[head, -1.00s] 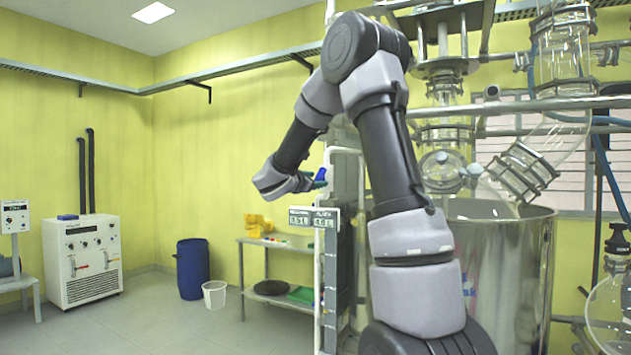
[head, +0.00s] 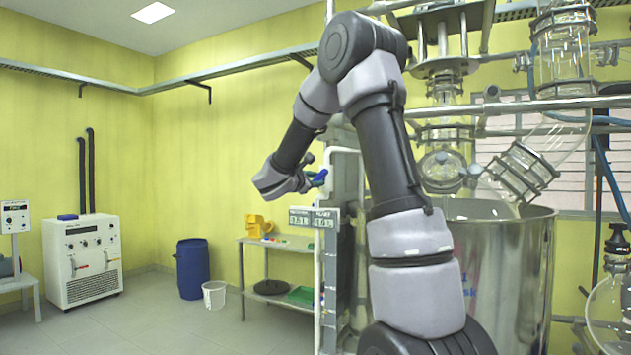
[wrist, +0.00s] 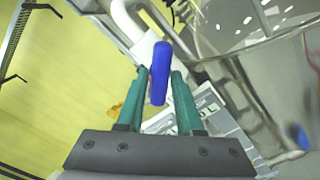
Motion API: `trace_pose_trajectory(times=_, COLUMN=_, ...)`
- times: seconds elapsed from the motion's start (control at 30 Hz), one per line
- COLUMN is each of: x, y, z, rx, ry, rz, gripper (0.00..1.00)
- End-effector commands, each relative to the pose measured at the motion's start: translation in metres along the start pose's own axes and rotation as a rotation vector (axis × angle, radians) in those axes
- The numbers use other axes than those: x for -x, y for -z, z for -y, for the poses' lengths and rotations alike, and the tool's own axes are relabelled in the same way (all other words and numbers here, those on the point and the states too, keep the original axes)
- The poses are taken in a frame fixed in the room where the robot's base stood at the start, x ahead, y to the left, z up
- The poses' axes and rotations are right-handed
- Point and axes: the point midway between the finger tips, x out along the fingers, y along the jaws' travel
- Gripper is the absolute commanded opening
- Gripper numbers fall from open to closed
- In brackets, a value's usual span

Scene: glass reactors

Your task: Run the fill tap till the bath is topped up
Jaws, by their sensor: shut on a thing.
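The fill tap's blue handle (wrist: 157,52) stands between the green fingers of my gripper (wrist: 159,72) in the wrist view. My gripper is shut on it. In the head view the blue handle (head: 319,178) shows small beside the white pipe, with my gripper (head: 307,172) at its left. The large steel bath (head: 505,270) stands at the right, partly behind my arm. Its water level is hidden. A two-part level display (head: 314,217) hangs below the tap; its digits are too small to read surely.
Glass reactor parts and metal bars (head: 520,170) crowd the right, above the bath. A steel side table (head: 285,244) with a yellow object (head: 257,225) stands behind. A blue drum (head: 193,268), white bucket (head: 214,294) and white cabinet unit (head: 82,258) are farther left. The floor between is clear.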

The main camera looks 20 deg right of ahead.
Motion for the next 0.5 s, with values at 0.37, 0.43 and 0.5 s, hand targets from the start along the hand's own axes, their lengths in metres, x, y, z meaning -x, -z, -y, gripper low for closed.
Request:
trace_pose_trajectory(times=0.37, x=0.0004, y=0.0005, z=0.0000, rx=-0.354, ry=0.000, rz=-0.001, gripper=0.00)
trace_pose_trajectory(times=0.43, x=0.0005, y=0.0006, z=0.0000, rx=-0.416, ry=0.000, rz=-0.001, gripper=0.00)
trace_pose_trajectory(times=0.5, x=0.0005, y=0.0005, z=0.0000, rx=-0.474, ry=0.001, rz=-0.001, gripper=0.00)
